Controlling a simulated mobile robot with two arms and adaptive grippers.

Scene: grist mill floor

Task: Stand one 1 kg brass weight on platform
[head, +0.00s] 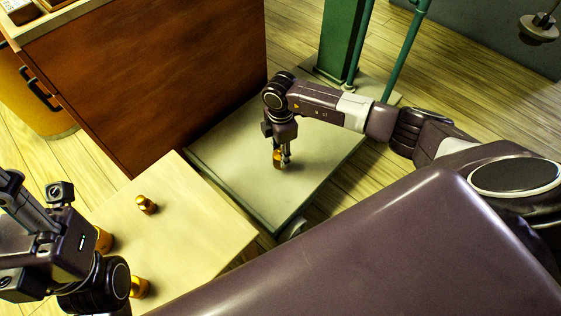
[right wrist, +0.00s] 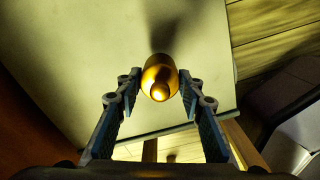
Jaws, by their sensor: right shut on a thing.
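The platform (head: 225,150) is a low, pale square plate with a green edge, seen in the middle of the head view. My right gripper (head: 281,156) is over it, pointing down and shut on a brass weight (head: 277,159). In the right wrist view the rounded top and knob of this weight (right wrist: 160,80) show between the fingertips. It looks upright over the platform; I cannot tell whether its base touches. Another brass weight (head: 146,204) stands on the pale wooden table. My left arm comes in at the lower left; its fingers do not show.
Two more brass weights (head: 138,287) (head: 103,240) stand on the pale table (head: 195,215), partly behind my left arm. A brown wooden cabinet (head: 170,75) borders the platform at the left. A green post (head: 340,45) rises behind it. The rest of the platform is bare.

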